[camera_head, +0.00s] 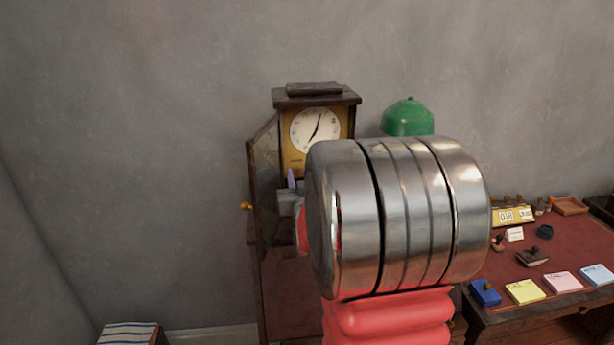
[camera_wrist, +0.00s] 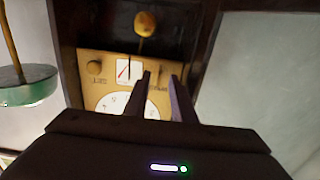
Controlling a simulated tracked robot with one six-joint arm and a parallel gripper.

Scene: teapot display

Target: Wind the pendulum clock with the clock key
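The pendulum clock (camera_head: 315,97) stands against the wall in the head view. Its white dial (camera_head: 316,129) sits on a gold panel, and its glazed door (camera_head: 264,185) is swung open to the left. In the wrist view the gold panel (camera_wrist: 95,84) appears inverted, with the dial (camera_wrist: 112,104) partly hidden and the pendulum bob (camera_wrist: 146,24) above. My gripper (camera_wrist: 161,76) points at this panel beside a small red-marked square. Its two fingers are apart, with no held object visible between them. I cannot make out the clock key. In the head view my wrist hides the clock's lower right.
A green lampshade (camera_head: 408,117) stands right of the clock. A desk (camera_head: 566,247) at the right holds note pads, stamps and a yellow date block (camera_head: 512,216). A striped stack (camera_head: 130,333) is at the lower left. The wall left of the clock is clear.

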